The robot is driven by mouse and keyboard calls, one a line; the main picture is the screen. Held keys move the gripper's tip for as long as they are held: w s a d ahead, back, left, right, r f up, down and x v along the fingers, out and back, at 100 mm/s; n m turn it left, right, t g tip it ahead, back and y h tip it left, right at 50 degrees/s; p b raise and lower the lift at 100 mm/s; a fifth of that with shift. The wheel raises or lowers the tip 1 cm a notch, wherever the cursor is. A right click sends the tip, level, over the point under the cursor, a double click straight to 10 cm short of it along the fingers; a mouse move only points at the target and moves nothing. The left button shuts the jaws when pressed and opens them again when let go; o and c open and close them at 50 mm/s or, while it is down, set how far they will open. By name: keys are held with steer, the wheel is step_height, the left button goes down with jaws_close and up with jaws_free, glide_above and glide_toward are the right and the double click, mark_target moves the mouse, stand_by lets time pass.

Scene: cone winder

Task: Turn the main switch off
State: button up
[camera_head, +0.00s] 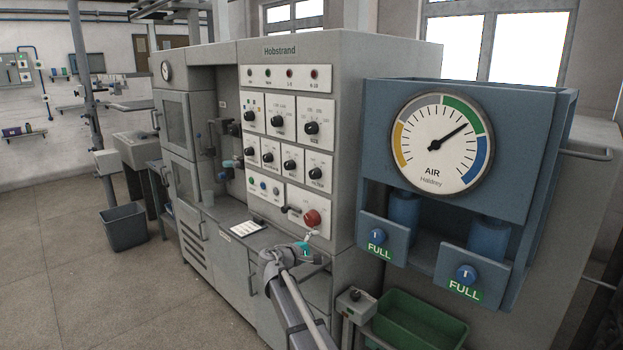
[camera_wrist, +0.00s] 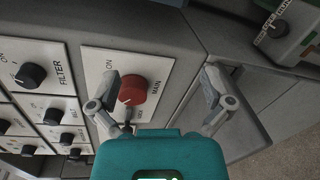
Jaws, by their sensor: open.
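The main switch is a red knob (camera_head: 312,218) on a white plate at the lower right of the grey machine's control panel. In the wrist view the red knob (camera_wrist: 133,90) is seen close up, with "MAIN" and "ON" printed on its plate (camera_wrist: 105,67). Its exact turn position is hard to read. My gripper (camera_head: 308,240) is open and empty, just below and in front of the knob in the head view. In the wrist view my gripper's fingers (camera_wrist: 162,88) stand wide apart, with the knob between them in the picture, nearer the left finger. I see no contact.
Black knobs, including the "FILTER" knob (camera_wrist: 32,75), sit close to the main switch. A blue air unit with a gauge (camera_head: 437,143) juts out at the right. A green bin (camera_head: 420,325) stands below it. A paper sheet (camera_head: 248,228) lies on the machine's ledge. Floor at left is open.

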steer(key=s+d+f+m+g+y, duration=0.2)
steer(key=s+d+f+m+g, duration=0.3)
steer(key=s+d, duration=0.4)
steer(key=s+d+f+m+g+y, duration=0.2)
steer(key=s+f+y, duration=0.1)
steer(key=s, duration=0.5)
steer(key=s+d+f+m+g+y+p, duration=0.1)
steer(key=s+d+f+m+g+y, duration=0.1)
steer(key=s, duration=0.7)
steer(key=s+d+f+m+g+y+p, duration=0.1)
steer(key=s+d+f+m+g+y, duration=0.1)
steer(key=s, duration=0.6)
step_height(320, 180, down, 2)
steer(key=m+y, duration=0.1)
steer(key=y, duration=0.2)
steer(key=shift+s, duration=0.25)
